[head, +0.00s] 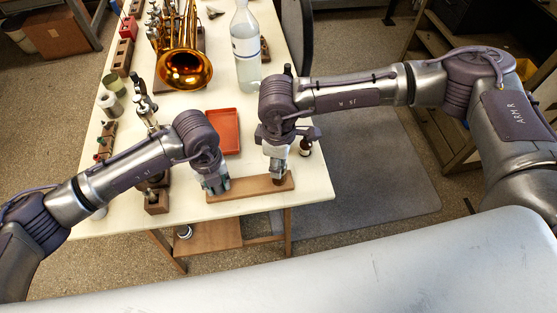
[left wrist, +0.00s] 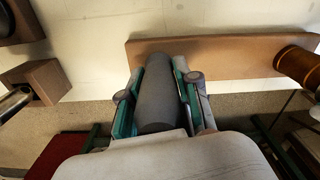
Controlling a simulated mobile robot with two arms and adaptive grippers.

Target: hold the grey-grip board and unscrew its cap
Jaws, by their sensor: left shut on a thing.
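The brown wooden board (head: 248,189) lies along the front edge of the cream table. It also shows in the left wrist view (left wrist: 225,58). Its grey grip (left wrist: 158,92), a thick cylinder, lies between the fingers of my left gripper (left wrist: 155,85), which is shut on it. In the head view, my left gripper (head: 216,186) is at the board's left end. A round brown piece with a dark band (left wrist: 300,68), probably the cap, is at the board's other end. My right gripper (head: 278,166) points down over that end; whether its fingers touch the piece is hidden.
A red tray (head: 223,132) lies behind the board. A small dark bottle (head: 305,146) stands beside my right gripper. Wooden blocks (head: 156,201) and tools line the left side. A brass horn (head: 184,68) and a clear bottle (head: 246,50) stand farther back.

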